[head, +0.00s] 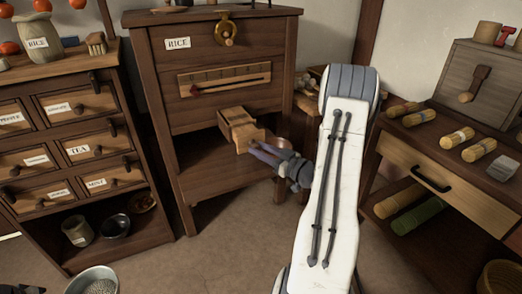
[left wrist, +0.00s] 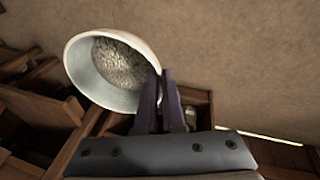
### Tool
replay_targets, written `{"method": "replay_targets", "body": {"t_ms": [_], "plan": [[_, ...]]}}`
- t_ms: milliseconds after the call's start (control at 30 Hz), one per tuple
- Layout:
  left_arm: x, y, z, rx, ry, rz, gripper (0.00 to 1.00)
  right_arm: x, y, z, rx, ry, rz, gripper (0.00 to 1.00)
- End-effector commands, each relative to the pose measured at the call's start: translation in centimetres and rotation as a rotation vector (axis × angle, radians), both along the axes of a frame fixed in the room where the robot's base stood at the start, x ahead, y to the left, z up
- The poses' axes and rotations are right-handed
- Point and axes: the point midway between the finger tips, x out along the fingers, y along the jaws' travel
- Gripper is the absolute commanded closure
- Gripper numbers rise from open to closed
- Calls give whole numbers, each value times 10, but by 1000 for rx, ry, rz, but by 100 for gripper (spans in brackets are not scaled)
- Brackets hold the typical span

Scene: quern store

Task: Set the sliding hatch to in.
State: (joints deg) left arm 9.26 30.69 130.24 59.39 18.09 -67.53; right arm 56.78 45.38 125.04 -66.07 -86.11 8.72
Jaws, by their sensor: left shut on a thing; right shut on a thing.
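The sliding hatch (head: 238,125) is a small wooden box-like slide low on the front of the rice cabinet (head: 190,75). It sticks out of the cabinet toward me. My right gripper (head: 258,149) is at its front end, shut on it; the exact grip is partly hidden by the fingers. My left gripper (left wrist: 160,82) is shut on the rim of a pale round bowl (left wrist: 77,71) with grainy contents. That bowl also shows at the bottom left of the head view (head: 72,284).
A spice chest (head: 60,133) with several labelled drawers stands left. A bench (head: 440,165) with several rolled bundles stands right. The floor in front of the cabinet is clear.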

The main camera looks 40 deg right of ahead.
Motion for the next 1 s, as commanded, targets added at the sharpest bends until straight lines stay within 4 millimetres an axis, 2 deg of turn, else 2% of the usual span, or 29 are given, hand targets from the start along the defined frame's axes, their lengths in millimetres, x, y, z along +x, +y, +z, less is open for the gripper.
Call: {"method": "replay_targets", "body": {"t_ms": [233,400,533,867,900,967,1000], "plan": [[0,0,3,0,-1,0,100,5,-2,0,1,2,-1,100],[0,0,11,0,-1,1,100,38,-9,1,-1,2,1,100],[0,0,13,0,-1,1,100,57,-14,0,0,2,-1,100],[0,1,13,-1,0,3,100,65,-16,0,-3,1,-4,100],[0,1,13,-1,0,3,100,65,-16,0,-3,1,-4,58],[0,1,13,-1,0,3,100,65,-15,0,-3,0,-3,35],[0,1,13,-1,0,3,100,64,-15,0,-3,0,-2,35]]}}
